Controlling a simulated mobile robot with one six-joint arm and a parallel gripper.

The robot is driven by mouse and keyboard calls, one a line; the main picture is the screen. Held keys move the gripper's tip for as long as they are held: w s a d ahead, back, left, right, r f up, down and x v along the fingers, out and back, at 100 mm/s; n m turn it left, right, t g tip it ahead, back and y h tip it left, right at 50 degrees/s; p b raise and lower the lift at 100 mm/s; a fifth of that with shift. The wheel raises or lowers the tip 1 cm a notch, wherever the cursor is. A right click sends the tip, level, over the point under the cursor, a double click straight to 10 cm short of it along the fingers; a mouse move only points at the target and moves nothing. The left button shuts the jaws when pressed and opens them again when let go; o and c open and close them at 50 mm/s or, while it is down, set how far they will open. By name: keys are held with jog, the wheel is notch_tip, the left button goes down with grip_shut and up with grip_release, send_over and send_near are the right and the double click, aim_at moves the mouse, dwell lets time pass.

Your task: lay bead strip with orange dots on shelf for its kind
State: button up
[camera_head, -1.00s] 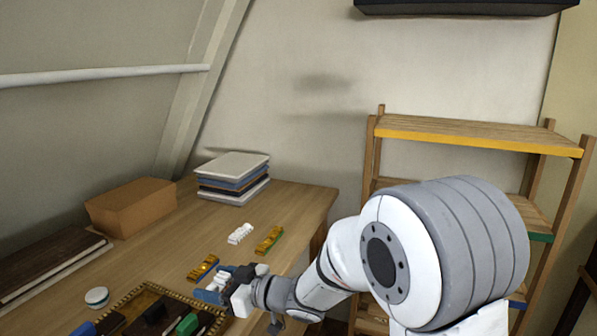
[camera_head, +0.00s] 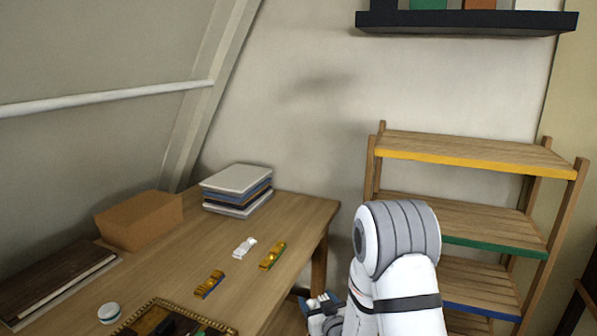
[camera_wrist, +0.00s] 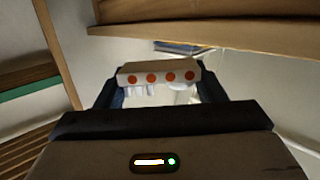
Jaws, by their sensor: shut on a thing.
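My gripper (camera_wrist: 160,92) is shut on a pale bead strip (camera_wrist: 160,74) with a row of orange dots along its face, seen in the wrist view. The strip lies crosswise between the dark fingers. In the head view my gripper (camera_head: 322,302) is low, just right of the table's edge, and the strip cannot be made out there. The wooden shelf rack stands right of it, with a yellow-edged top shelf (camera_head: 470,148), a green-edged middle shelf (camera_head: 460,217) and a blue-edged lower shelf (camera_head: 475,285), partly behind my arm. The green edge also shows in the wrist view (camera_wrist: 30,88).
On the wooden table (camera_head: 170,270) lie a white strip (camera_head: 244,248), a gold strip with green (camera_head: 272,255) and a gold strip with blue (camera_head: 209,284). A framed tray (camera_head: 150,312), a box (camera_head: 140,220) and stacked boards (camera_head: 238,188) are there too. A dark wall shelf (camera_head: 465,22) hangs above.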

jog(key=s+d+f+m+h+p, duration=0.1)
jog(key=d+f+m+h, duration=0.35)
jog(key=d, duration=0.45)
jog(key=shift+n+t+h, duration=0.35)
jog(key=shift+t, duration=0.05)
jog(key=s+r, duration=0.1)
jog(key=s, duration=0.2)
jog(key=s+r, duration=0.1)
jog(key=s, duration=0.1)
jog(key=shift+d+r, duration=0.3)
jog(key=shift+d, duration=0.1)
jog(key=shift+a, duration=0.15)
